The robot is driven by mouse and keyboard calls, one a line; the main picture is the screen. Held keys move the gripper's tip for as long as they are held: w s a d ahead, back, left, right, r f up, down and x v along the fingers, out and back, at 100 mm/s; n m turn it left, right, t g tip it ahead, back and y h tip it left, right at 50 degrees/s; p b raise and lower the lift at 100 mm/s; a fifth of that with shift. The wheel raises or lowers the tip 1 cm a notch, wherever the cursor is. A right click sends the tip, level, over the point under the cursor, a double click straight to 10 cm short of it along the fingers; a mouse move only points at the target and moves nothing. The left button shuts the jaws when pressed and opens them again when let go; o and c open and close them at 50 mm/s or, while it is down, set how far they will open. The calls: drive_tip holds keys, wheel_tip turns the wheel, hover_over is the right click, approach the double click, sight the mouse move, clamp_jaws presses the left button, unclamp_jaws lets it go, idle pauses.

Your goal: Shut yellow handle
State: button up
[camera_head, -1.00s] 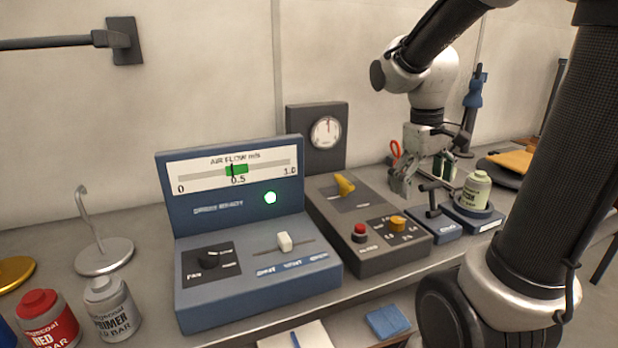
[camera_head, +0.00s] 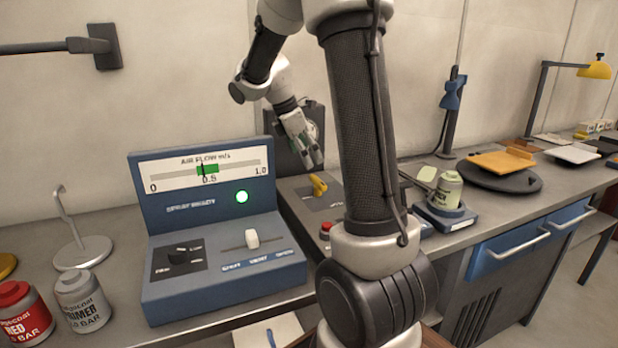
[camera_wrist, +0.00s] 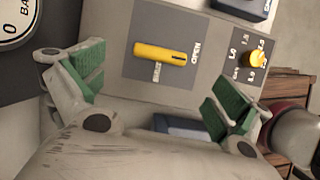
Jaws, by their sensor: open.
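The yellow handle (camera_head: 318,185) is on the dark grey control box (camera_head: 292,204), right of the blue panel. In the wrist view the yellow handle (camera_wrist: 160,54) lies lengthwise across its dark plate, its right end at the word OPEN. A second, hard-to-read label sits below its middle. My gripper (camera_head: 316,164) is just above and behind the handle in the head view. In the wrist view my gripper (camera_wrist: 155,90) has its green-padded fingers wide apart, one toward each side of the handle, with nothing between them. My arm hides the right part of the box.
The blue air-flow panel (camera_head: 160,240) with a lit green lamp stands left of the box. A round gauge (camera_wrist: 15,20) stands close beside the left finger. A pale green jar (camera_head: 447,190) stands to the right.

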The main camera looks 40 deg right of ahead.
sight(318, 179)
drive_tip(key=shift+f+n, duration=0.1)
drive_tip(key=shift+n, duration=0.2)
drive_tip(key=x, duration=0.7)
drive_tip(key=shift+s+d+f, duration=0.1)
drive_tip(key=shift+d+f, duration=0.15)
drive_tip(key=shift+f, duration=0.05)
drive_tip(key=c, duration=1)
